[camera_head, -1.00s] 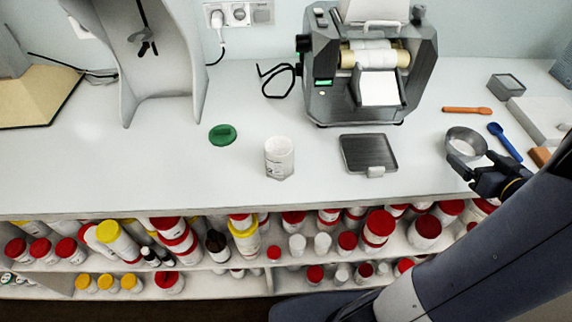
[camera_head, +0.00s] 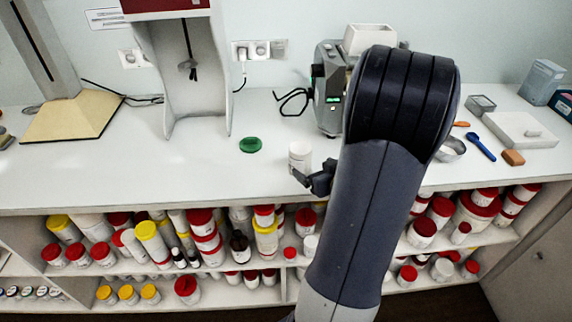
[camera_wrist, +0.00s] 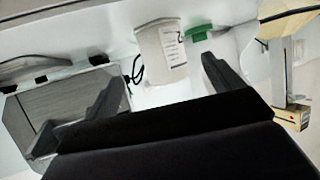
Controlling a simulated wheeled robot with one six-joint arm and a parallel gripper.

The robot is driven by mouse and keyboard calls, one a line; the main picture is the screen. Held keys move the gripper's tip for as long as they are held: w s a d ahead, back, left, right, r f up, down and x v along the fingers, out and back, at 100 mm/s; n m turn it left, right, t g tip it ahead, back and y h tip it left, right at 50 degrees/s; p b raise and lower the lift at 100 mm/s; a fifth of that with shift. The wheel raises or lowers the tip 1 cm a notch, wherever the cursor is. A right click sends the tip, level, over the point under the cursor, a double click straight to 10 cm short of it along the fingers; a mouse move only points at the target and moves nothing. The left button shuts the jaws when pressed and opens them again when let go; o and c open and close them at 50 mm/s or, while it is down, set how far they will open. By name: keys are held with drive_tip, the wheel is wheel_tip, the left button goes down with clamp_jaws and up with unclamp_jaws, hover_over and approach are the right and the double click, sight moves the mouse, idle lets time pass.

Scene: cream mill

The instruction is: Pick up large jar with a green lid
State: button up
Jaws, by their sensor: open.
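A white jar (camera_head: 300,157) with a printed label stands upright on the counter. It has no lid on; a green lid (camera_head: 250,145) lies flat on the counter to its left. In the wrist view the jar (camera_wrist: 163,50) is ahead of the fingers, label visible, with the green lid (camera_wrist: 200,33) just beyond it. My gripper (camera_head: 314,171) is at the near side of the jar, open and empty. In the wrist view the open fingers (camera_wrist: 163,75) point towards the jar, with the jar roughly between their tips. Whether they touch it is unclear.
A grey roller machine (camera_head: 328,88) stands at the back, partly hidden by my arm. A metal bowl (camera_head: 451,150), blue spoon (camera_head: 481,147) and white board (camera_head: 519,131) lie to the right. Shelves below hold several red- and yellow-lidded jars.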

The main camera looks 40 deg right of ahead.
sight(307, 163)
drive_tip(key=x, duration=0.3)
drive_tip(key=shift+w+f, duration=0.15)
drive_tip(key=shift+w, duration=0.1)
drive_tip(key=shift+x, duration=2.65)
drive_tip(key=shift+a+f, duration=0.1)
drive_tip(key=c, duration=1)
